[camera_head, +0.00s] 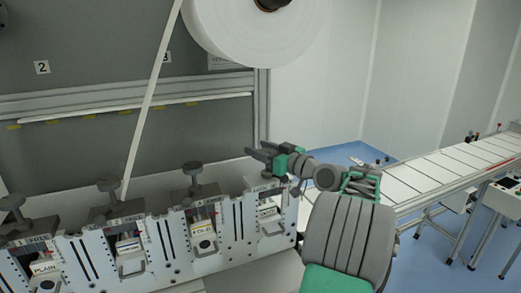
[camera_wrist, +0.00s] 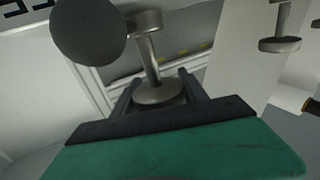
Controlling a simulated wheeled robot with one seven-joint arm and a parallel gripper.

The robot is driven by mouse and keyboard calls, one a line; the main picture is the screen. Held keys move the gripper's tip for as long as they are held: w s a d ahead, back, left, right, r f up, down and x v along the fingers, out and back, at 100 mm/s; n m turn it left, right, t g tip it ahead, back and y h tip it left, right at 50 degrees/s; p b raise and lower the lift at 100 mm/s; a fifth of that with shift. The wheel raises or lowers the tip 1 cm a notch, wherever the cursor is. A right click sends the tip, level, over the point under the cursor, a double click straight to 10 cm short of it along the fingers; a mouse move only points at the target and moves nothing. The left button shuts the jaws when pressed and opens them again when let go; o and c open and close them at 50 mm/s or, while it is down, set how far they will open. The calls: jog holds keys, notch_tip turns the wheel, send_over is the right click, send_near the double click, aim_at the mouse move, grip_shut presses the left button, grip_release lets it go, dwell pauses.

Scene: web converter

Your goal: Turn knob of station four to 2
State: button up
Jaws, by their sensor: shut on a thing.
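In the head view, station four is the rightmost unit of the white row (camera_head: 265,218). My gripper (camera_head: 262,153) is at the top of it, reaching in from the right, and hides its knob. In the wrist view, my gripper (camera_wrist: 157,93) has its two dark fingers on either side of a round grey knob (camera_wrist: 158,94) with a thin stem. The fingers are shut on the knob. I cannot read any dial marking or the knob's setting in either view.
Similar knobs stand on the other stations, the nearest being the station marked FOLD (camera_head: 193,168). A large white roll (camera_head: 255,30) hangs above, with a web strip (camera_head: 152,95) running down. A conveyor (camera_head: 445,175) lies at the right.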

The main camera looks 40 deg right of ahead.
jog(key=c, duration=0.3)
jog(key=shift+c, duration=0.2)
jog(key=shift+f+h+b, duration=0.15)
jog(key=shift+h+b, duration=0.15)
jog(key=shift+b, duration=0.2)
